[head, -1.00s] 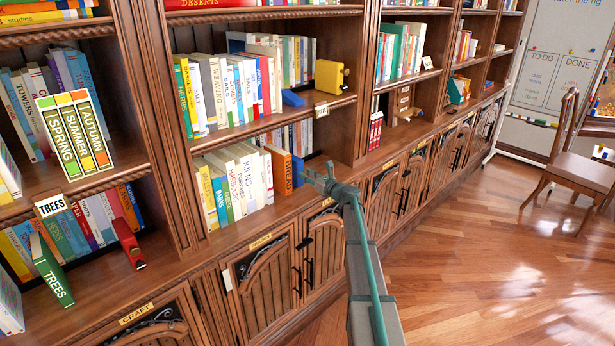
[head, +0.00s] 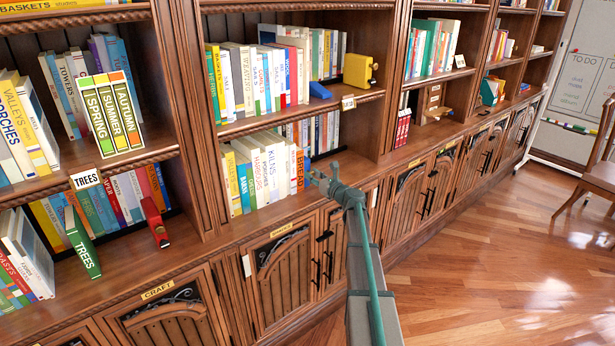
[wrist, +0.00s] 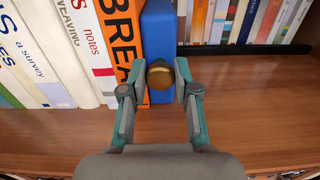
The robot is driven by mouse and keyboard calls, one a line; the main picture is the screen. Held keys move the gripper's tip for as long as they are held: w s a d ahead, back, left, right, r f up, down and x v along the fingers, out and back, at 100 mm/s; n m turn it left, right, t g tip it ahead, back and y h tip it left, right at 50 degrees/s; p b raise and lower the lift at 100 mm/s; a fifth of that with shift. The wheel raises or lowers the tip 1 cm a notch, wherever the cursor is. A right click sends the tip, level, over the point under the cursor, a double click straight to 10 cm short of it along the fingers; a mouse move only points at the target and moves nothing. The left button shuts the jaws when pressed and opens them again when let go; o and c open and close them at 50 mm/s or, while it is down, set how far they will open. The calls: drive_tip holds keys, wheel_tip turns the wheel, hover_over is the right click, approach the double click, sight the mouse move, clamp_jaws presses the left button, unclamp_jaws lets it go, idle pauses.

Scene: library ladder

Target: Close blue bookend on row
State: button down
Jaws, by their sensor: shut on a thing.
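The blue bookend (wrist: 160,30) stands upright on the lower shelf at the right end of the book row, with a round brass knob (wrist: 160,85) facing me. The orange BREAD book (wrist: 122,40) is right beside its left face; I see no clear gap between them. In the head view the bookend (head: 307,166) is a thin blue strip, partly hidden by my gripper (head: 322,180). In the wrist view my gripper (wrist: 162,82) is shut on the bookend's knob, one finger on each side.
White books (wrist: 75,45) stand left of the orange one. More books (wrist: 240,20) stand behind a dark strip at the back right. The shelf board (wrist: 250,95) is bare right of the bookend. Cabinet doors (head: 285,270) lie below. A yellow bookend (head: 358,70) stands on the shelf above.

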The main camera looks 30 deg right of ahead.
drive_tip(key=shift+s+a+f, duration=0.1)
drive_tip(key=shift+a, duration=0.15)
drive_tip(key=c, duration=0.9)
unclamp_jaws()
drive_tip(key=s, duration=0.4)
drive_tip(key=s+d, duration=0.1)
drive_tip(key=s, duration=0.3)
drive_tip(key=s+d, duration=0.1)
drive_tip(key=s, duration=0.2)
drive_tip(key=shift+s+d, duration=0.2)
drive_tip(key=shift+s, duration=0.2)
